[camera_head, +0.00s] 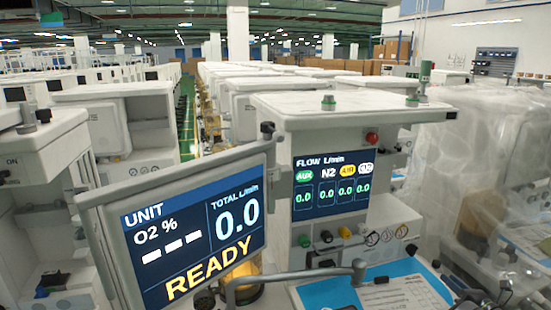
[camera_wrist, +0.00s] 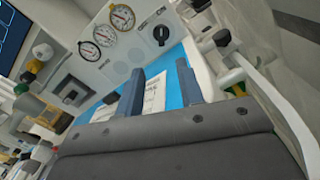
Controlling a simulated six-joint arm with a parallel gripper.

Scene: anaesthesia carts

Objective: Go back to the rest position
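My gripper (camera_wrist: 159,88) shows in the wrist view as two blue-grey fingers, apart, with nothing held between them. Behind them lie a white printed sheet (camera_wrist: 154,100) and a blue surface (camera_wrist: 168,68) on the cart. I cannot make out my gripper in the head view. There, the anaesthesia cart (camera_head: 345,105) stands in the middle, with a tilted screen (camera_head: 200,232) reading "READY" and a flow display (camera_head: 331,187). The printed sheet also shows in the head view (camera_head: 400,295) on the blue surface (camera_head: 345,292).
In the wrist view, round gauges (camera_wrist: 122,17) and a black knob (camera_wrist: 162,34) are on a panel beyond the fingers. A grey bar (camera_head: 295,275) crosses the cart's front. A plastic-wrapped unit (camera_head: 470,150) stands at right, another cart (camera_head: 40,170) at left.

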